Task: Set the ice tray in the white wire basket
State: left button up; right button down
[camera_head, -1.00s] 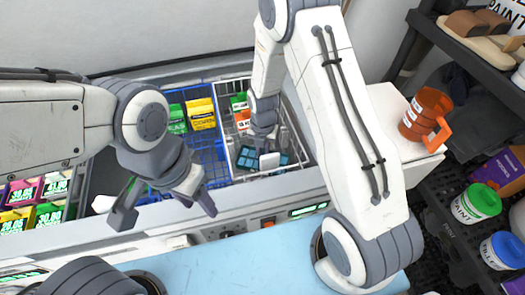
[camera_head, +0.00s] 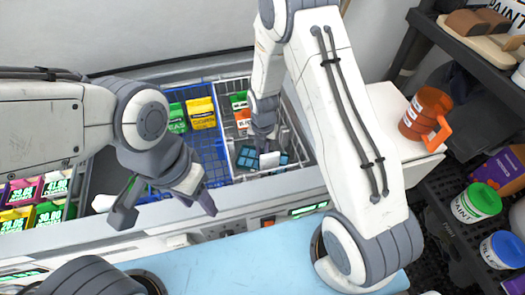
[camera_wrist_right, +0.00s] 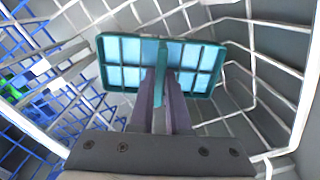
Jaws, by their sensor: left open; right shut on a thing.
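The ice tray (camera_head: 247,156) has a teal frame and light blue cells. In the head view it is inside the white wire basket (camera_head: 232,150), partly hidden by my right gripper (camera_head: 265,153). In the right wrist view, my right gripper (camera_wrist_right: 163,80) is shut on the middle of the ice tray (camera_wrist_right: 125,62), with wires of the white wire basket (camera_wrist_right: 262,95) around it. I cannot tell whether the tray touches the basket floor. My left gripper (camera_head: 164,207) is open and empty above the freezer's front edge, left of the basket.
A blue wire basket (camera_head: 212,152) adjoins on the left, with green and yellow packets (camera_head: 200,112) at its back. More packets (camera_head: 240,102) lie at the back of the white basket. An orange mug (camera_head: 424,114) stands on a white surface at right.

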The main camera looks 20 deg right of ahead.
jog(key=shift+f, duration=0.1)
dwell(0.6)
jog(key=shift+c, duration=1.3)
grip_release()
jog(key=shift+r+p, duration=3.05)
jog(key=shift+r, duration=0.5)
